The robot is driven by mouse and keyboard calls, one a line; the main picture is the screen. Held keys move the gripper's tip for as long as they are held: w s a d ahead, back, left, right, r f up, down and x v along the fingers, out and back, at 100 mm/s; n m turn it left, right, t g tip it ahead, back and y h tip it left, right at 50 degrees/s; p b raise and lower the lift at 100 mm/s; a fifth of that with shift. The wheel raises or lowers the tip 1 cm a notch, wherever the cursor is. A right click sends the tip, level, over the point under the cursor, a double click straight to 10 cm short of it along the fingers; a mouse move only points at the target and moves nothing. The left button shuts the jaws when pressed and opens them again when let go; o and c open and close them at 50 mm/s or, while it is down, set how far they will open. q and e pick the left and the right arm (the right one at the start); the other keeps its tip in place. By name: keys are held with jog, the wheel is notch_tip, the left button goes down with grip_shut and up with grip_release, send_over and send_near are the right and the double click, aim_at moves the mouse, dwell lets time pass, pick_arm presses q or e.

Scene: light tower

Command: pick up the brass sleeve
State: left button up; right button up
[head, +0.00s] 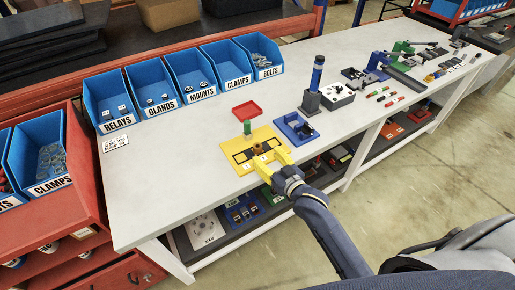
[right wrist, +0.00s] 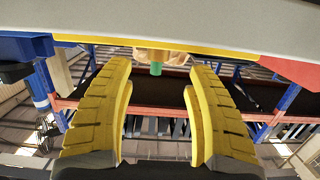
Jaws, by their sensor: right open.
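The brass sleeve (head: 257,148) stands on the yellow board (head: 243,141) with black markings, near the front of the white bench. It also shows at the top of the right wrist view (right wrist: 166,56), just beyond my fingertips and partly cut off. My right gripper (head: 265,161) reaches in from the front with yellow fingers spread, one to each side of the sleeve's line. In the wrist view the space between the fingers (right wrist: 158,75) is empty. I cannot tell any contact with the sleeve. My left gripper is not in view.
Blue labelled bins (head: 155,90) line the back.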

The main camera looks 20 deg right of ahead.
aim_at(260, 149)
jog(key=shift+x, duration=2.85)
jog(key=shift+w, duration=0.6)
jog(key=shift+f, duration=0.15)
jog(key=shift+o, duration=0.3)
